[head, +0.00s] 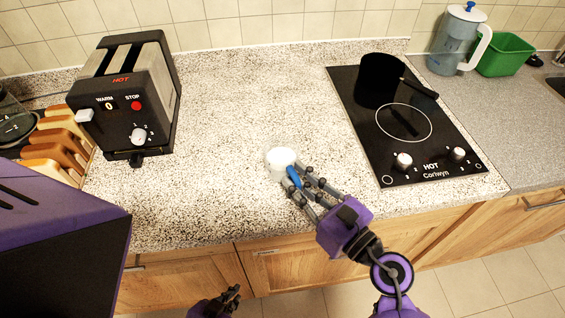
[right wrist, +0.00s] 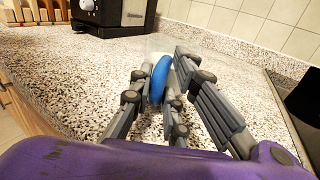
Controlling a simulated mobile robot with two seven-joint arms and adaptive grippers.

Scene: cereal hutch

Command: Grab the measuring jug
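The measuring jug (head: 281,157) looks like a small white round vessel with a blue handle, standing on the speckled counter in the head view. My right gripper (head: 298,172) is at the jug's near side, with its fingers on either side of the blue handle. In the right wrist view the blue handle (right wrist: 160,80) stands between the fingers, which look apart. The fingers and handle hide most of the pale jug body there. My left gripper (head: 232,296) is low, in front of the cabinets, away from the jug; its finger opening is unclear.
A black cooktop (head: 405,125) with a dark pot (head: 382,80) lies to the right. A lidded pitcher (head: 455,45) and green tub (head: 503,55) are at the back right. The counter around the jug is clear.

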